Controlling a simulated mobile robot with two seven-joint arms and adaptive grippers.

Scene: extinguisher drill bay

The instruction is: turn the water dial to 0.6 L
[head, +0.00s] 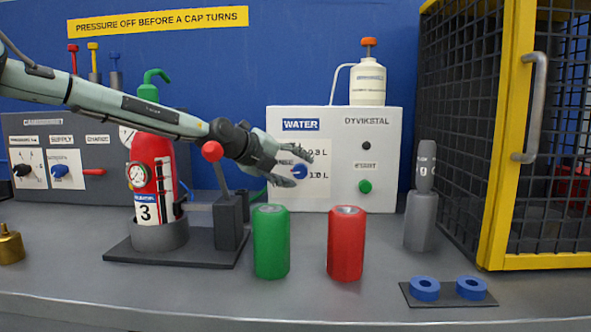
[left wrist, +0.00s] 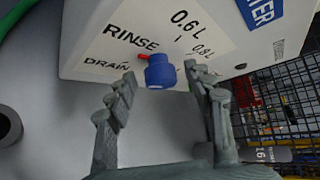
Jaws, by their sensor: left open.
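The water dial (head: 300,171) is a blue knob on the front of the white WATER box (head: 345,120). In the left wrist view the dial (left wrist: 160,72) has a red pointer (left wrist: 143,57) aimed toward the RINSE mark; the 0.6 L mark (left wrist: 186,24) stands above the dial, with DRAIN to the left and 0.8 L to the right. My left gripper (head: 298,169) is open, its fingers on either side of the dial, with gaps visible in the wrist view. Its fingers hide part of the scale in the head view. My right gripper is not in view.
A red extinguisher (head: 153,165) stands in a holder at left, beside a lever with a red knob (head: 212,151). A green cylinder (head: 270,242) and a red cylinder (head: 346,245) stand before the box. A yellow-framed mesh cage (head: 510,130) is at right.

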